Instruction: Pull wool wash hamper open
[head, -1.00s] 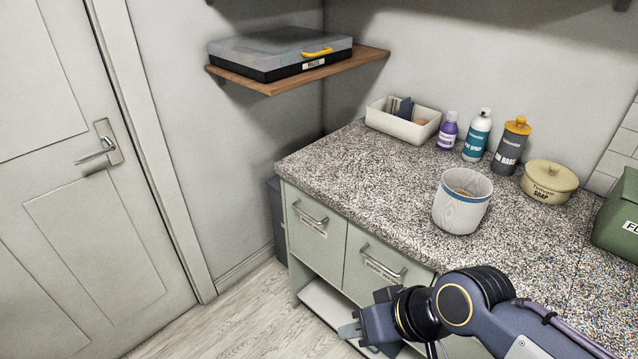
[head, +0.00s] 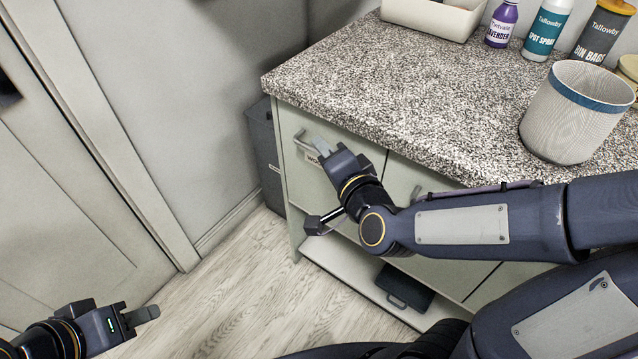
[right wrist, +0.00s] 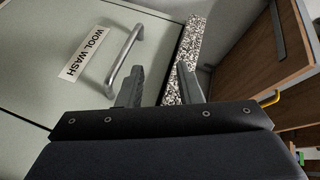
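The wool wash hamper (head: 297,183) is the left pale green front under the worktop, and it looks closed. Its metal bar handle (head: 303,147) is partly hidden by my right gripper (head: 322,145). In the right wrist view the handle (right wrist: 122,62) stands beside the WOOL WASH label (right wrist: 87,53). There my right gripper (right wrist: 160,72) shows two fingers apart with nothing between them. The handle lies left of the gap, close to the left finger; I cannot tell whether they touch. My left gripper (head: 143,315) is low at the left, over the floor, away from the hamper.
The speckled worktop (head: 370,85) overhangs the fronts. A white bin with a blue rim (head: 570,120) and several bottles stand on it. A second front (head: 410,180) is to the right. A dark case (head: 405,288) lies on the low shelf. A grey bin (head: 265,150) stands left of the cabinet.

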